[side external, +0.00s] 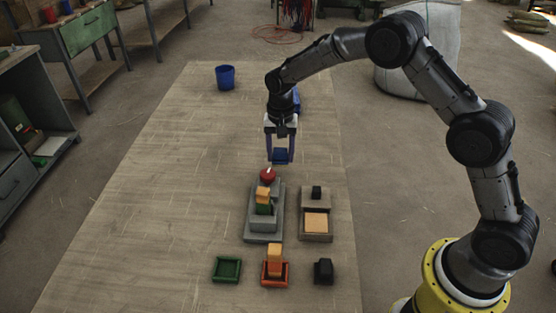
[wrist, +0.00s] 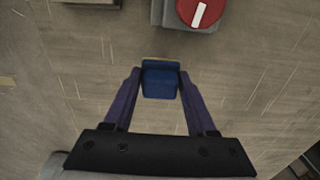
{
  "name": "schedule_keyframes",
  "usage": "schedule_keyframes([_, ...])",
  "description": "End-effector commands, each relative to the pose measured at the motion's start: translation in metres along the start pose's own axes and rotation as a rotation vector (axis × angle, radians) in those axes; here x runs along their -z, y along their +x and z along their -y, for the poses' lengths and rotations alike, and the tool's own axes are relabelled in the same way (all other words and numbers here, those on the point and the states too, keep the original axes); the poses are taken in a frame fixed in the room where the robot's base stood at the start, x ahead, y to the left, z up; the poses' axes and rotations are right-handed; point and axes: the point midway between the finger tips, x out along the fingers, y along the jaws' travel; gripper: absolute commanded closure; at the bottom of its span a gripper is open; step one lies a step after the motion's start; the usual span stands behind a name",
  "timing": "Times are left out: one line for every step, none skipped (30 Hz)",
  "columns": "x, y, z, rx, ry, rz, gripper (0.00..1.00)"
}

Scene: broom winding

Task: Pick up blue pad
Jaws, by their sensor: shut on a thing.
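The blue pad (side external: 280,156) is between the fingers of my gripper (side external: 280,158) in the side view. In the wrist view the blue pad (wrist: 160,80) sits between the two purple fingertips of my gripper (wrist: 160,84), with a tan or brown edge along its far side. My gripper is shut on it. The pad appears to be just behind the red round knob (side external: 268,174) with a white mark. Whether the pad touches the table or is lifted is hard to tell.
A grey stepped block (side external: 263,224) carries orange and green blocks. Beside it is a grey-brown stand (side external: 316,238) with a tan pad and black block. A green tray (side external: 227,269), an orange tray (side external: 275,282) and a black block (side external: 323,271) stand in front. A blue cup (side external: 225,77) stands behind.

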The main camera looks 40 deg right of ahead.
Motion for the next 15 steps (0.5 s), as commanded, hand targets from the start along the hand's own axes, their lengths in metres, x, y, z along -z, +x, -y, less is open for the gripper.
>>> schedule_keyframes([-0.005,-0.011,-0.006,0.002,0.0,-0.002,0.99])
schedule_keyframes([-0.009,-0.018,-0.01,0.003,0.0,-0.002,0.99])
schedule_keyframes([-0.014,-0.027,-0.016,0.003,0.0,-0.003,0.99])
schedule_keyframes([-0.018,-0.034,-0.02,0.004,0.0,-0.003,0.99])
schedule_keyframes([-0.021,-0.041,-0.025,0.005,0.0,-0.004,0.99])
schedule_keyframes([-0.026,-0.05,-0.03,0.005,0.0,-0.004,0.99])
schedule_keyframes([-0.031,-0.054,-0.035,0.002,0.0,-0.002,0.99])
schedule_keyframes([-0.035,-0.056,-0.041,0.001,0.0,0.0,0.99])
schedule_keyframes([-0.041,-0.059,-0.048,0.001,0.0,0.0,0.99])
schedule_keyframes([-0.045,-0.062,-0.052,0.001,0.0,-0.001,0.99])
schedule_keyframes([-0.049,-0.065,-0.057,0.001,0.0,-0.001,0.99])
schedule_keyframes([-0.054,-0.068,-0.063,0.001,0.0,-0.001,0.99])
schedule_keyframes([-0.058,-0.07,-0.067,0.0,0.0,0.0,0.99])
schedule_keyframes([-0.061,-0.072,-0.071,0.001,0.0,-0.001,0.99])
schedule_keyframes([-0.065,-0.075,-0.076,0.001,0.0,-0.001,0.99])
